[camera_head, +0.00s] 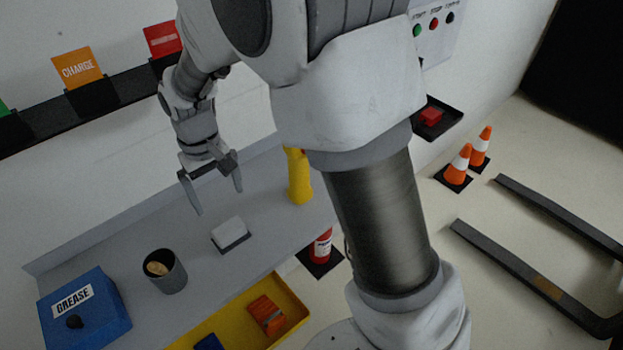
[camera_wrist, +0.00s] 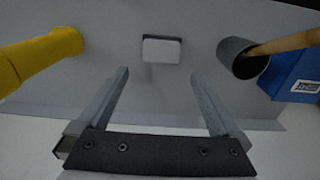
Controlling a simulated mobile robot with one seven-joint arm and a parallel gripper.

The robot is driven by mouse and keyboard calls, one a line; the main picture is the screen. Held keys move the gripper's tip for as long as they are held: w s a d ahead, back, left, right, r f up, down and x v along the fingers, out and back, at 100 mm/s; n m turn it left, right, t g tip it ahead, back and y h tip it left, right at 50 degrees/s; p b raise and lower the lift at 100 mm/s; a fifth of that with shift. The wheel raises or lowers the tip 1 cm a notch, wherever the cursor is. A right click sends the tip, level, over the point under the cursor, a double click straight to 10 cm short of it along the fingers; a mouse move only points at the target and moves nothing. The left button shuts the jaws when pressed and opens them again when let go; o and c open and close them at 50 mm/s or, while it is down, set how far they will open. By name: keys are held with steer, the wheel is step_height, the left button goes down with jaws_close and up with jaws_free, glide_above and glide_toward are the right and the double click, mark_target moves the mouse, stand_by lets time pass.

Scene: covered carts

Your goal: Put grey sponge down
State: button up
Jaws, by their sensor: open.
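The grey sponge (camera_head: 229,231) is a pale, light grey block resting on a dark base on the grey bench (camera_head: 200,229). It also shows in the wrist view (camera_wrist: 161,50), top centre, beyond my fingertips. My gripper (camera_head: 217,196) is above the bench, a little behind and above the sponge in the head view. In the wrist view its two fingers (camera_wrist: 158,80) are spread wide with nothing between them. The sponge and the fingers are apart.
A yellow cylindrical object (camera_head: 298,178) stands right of the sponge. A dark cup (camera_head: 164,271) with something tan inside and a blue GREASE box (camera_head: 84,308) stand left. A yellow tray (camera_head: 291,300) sits in front. A sign rail (camera_head: 60,108) runs along the wall.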

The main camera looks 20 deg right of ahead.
steer(key=s+d+r+m+t, duration=0.25)
steer(key=s+d+r, duration=0.35)
steer(key=d+r, duration=0.65)
steer(key=s+d+r+m+t, duration=0.2)
steer(key=s+d, duration=0.5)
steer(key=s, duration=0.4)
step_height(320, 180, up, 2)
steer(key=shift+s+d+t, duration=0.3)
steer(key=shift+t, duration=0.25)
steer(key=shift+m, duration=0.25)
